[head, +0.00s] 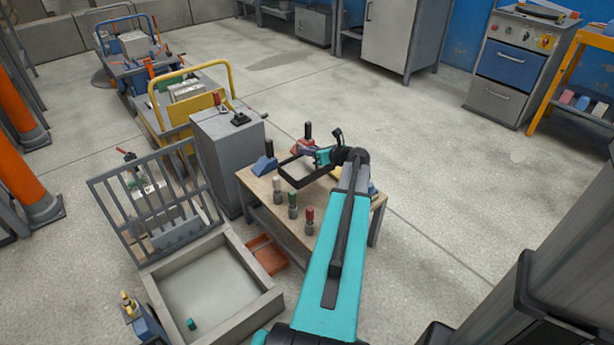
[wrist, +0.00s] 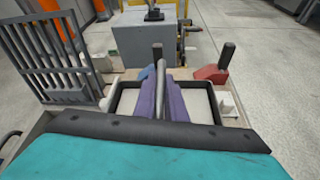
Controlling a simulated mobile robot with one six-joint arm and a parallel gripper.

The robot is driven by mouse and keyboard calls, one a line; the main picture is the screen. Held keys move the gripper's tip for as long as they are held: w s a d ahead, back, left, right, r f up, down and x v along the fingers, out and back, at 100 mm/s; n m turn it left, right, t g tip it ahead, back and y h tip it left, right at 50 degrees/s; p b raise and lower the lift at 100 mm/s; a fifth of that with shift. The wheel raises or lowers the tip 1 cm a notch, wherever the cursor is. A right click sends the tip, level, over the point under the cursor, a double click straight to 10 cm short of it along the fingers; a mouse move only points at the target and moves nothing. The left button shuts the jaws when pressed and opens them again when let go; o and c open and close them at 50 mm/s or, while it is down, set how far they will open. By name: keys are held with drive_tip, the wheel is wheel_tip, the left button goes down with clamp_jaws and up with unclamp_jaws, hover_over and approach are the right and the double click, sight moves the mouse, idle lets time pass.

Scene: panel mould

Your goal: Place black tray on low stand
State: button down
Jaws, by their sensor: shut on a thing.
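The black tray (head: 289,180) is a shallow, dark-rimmed frame over the left rear part of a wood-topped low stand (head: 262,191). My gripper (head: 322,158) is at the tray's right side in the head view and is shut on it. In the wrist view, the tray's dark rim (wrist: 213,106) surrounds a pale area, partly covered by a purple part with a grey bar. I cannot tell what that purple part is. The tray looks roughly level. Whether it touches the stand top cannot be told.
Blue (head: 265,163) and red (head: 303,147) blocks with black posts stand beside the tray. Several small capped cylinders (head: 292,205) stand at the stand's front. A grey cabinet (head: 228,150) is behind left. A shallow mould frame (head: 263,307) lies front left. Floor is clear to the right.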

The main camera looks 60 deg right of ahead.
sight(308, 171)
wheel_tip(308, 171, down, 7)
drive_tip(key=shift+r+b, duration=0.2)
drive_tip(key=shift+b, duration=0.5)
drive_tip(key=shift+f, duration=0.1)
drive_tip(key=shift+f+b, duration=0.5)
drive_tip(key=shift+f, duration=1.3)
drive_tip(key=shift+f, duration=0.15)
drive_tip(key=c, duration=2.2)
unclamp_jaws()
drive_tip(key=shift+f, duration=0.1)
drive_tip(key=o, duration=0.4)
drive_tip(key=shift+r, duration=0.2)
drive_tip(key=p+v, duration=0.2)
drive_tip(key=v, duration=0.9)
drive_tip(key=shift+s+a+r, duration=0.1)
drive_tip(key=shift+s, duration=0.4)
